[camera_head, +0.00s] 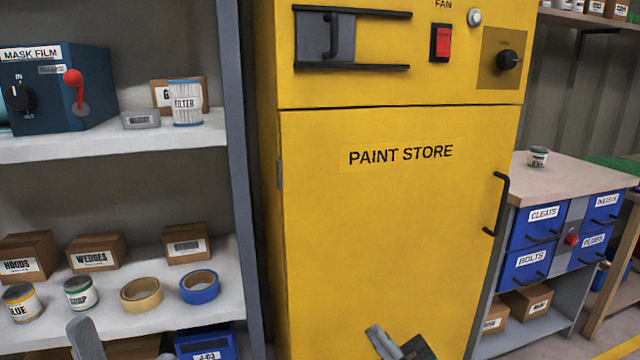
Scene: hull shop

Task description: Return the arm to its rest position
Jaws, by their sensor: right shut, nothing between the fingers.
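My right gripper (384,342) shows at the bottom edge, in front of the lower part of the yellow paint store cabinet (390,230). Its fingers are shut with nothing seen between them. Most of the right arm is out of the picture below. A grey part, probably of my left gripper (86,340), rises at the bottom left in front of the lower shelf. Its fingers do not show clearly enough to tell how they stand.
The cabinet door is shut, with a black handle (499,204) at its right. Left shelves (130,146) hold a mask film box (60,95), tins, cartons and tape rolls (200,287). A workbench (575,180) with blue drawers and a tin (537,157) stands at right.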

